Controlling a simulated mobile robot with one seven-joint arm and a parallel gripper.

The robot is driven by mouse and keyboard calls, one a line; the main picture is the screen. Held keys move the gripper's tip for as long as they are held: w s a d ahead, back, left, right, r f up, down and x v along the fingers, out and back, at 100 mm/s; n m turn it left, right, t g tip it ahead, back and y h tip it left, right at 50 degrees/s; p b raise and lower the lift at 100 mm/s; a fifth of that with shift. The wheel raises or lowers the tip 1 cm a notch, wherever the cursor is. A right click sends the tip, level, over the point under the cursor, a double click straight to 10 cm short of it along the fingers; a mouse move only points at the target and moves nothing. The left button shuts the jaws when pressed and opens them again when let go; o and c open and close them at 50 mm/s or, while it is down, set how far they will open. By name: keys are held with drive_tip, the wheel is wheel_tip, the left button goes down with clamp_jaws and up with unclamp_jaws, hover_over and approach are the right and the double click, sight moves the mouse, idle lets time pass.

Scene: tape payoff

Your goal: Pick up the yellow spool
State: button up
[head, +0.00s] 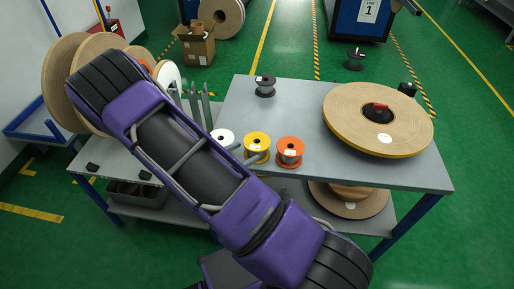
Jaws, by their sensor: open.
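The yellow spool (262,141) stands upright on the grey table, between a white spool on its left and an orange spool on its right. Its flange has a pale label and a dark centre hole. My purple arm crosses the view in front of the table. Two grey finger-like tips of my gripper (244,152) show past the arm's edge, at the left and lower left of the yellow spool. They are apart, with nothing seen held between them. The rest of my gripper is hidden behind the arm, and I cannot tell whether a tip touches the spool.
The orange spool (290,147) and white spool (222,136) stand close beside the yellow one. A dark spool (265,86) is farther back, and a large cardboard reel (350,112) lies at right. Grey posts (206,108) rise at left. The table (300,100) is clear behind the spools.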

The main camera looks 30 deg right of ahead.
sight(257, 146)
drive_tip(key=shift+x, duration=3.5)
clamp_jaws()
